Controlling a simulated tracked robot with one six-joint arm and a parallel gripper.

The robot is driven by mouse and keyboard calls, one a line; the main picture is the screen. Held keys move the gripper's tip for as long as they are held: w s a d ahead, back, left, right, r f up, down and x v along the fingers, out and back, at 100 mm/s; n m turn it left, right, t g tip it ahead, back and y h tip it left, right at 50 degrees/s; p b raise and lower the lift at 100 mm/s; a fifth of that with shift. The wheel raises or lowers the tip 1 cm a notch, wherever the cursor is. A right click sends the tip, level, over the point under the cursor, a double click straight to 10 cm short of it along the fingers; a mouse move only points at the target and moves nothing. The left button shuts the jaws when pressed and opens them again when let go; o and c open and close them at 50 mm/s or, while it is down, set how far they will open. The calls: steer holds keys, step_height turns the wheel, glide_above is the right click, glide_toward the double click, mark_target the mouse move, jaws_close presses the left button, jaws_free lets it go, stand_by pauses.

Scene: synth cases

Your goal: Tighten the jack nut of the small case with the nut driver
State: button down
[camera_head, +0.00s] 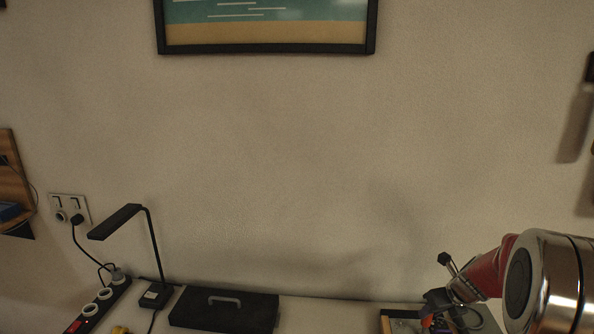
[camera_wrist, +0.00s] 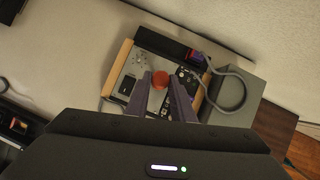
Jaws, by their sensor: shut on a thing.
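My gripper (camera_wrist: 160,92) is shut on the nut driver (camera_wrist: 160,78), which shows as a round red end between the two purple fingertips. Its shaft and tip are hidden. Beyond the fingers lies a small case (camera_wrist: 124,68) with wooden sides, a light panel, dark knobs and jacks. The gripper is over this panel; whether the driver touches a nut cannot be told. The jack nut is not visible. In the head view my gripper (camera_head: 447,303) is at the lower right, above a wood-edged case (camera_head: 386,322) cut off by the frame.
A grey cable (camera_wrist: 243,92) loops at the case's right side, over a grey box (camera_wrist: 250,84). In the head view a black case with a handle (camera_head: 224,310), a desk lamp (camera_head: 150,240) and a power strip (camera_head: 97,305) stand left. Bench between is clear.

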stand_by(0.4)
steer(key=shift+a+m+h, duration=0.15)
steer(key=shift+m+h, duration=0.65)
steer(key=shift+m, duration=0.6)
steer(key=c, duration=1.5)
jaws_free()
steer(key=shift+o, duration=0.2)
steer(key=v, duration=1.3)
steer(key=shift+s+r, duration=0.15)
steer(key=shift+r, duration=0.15)
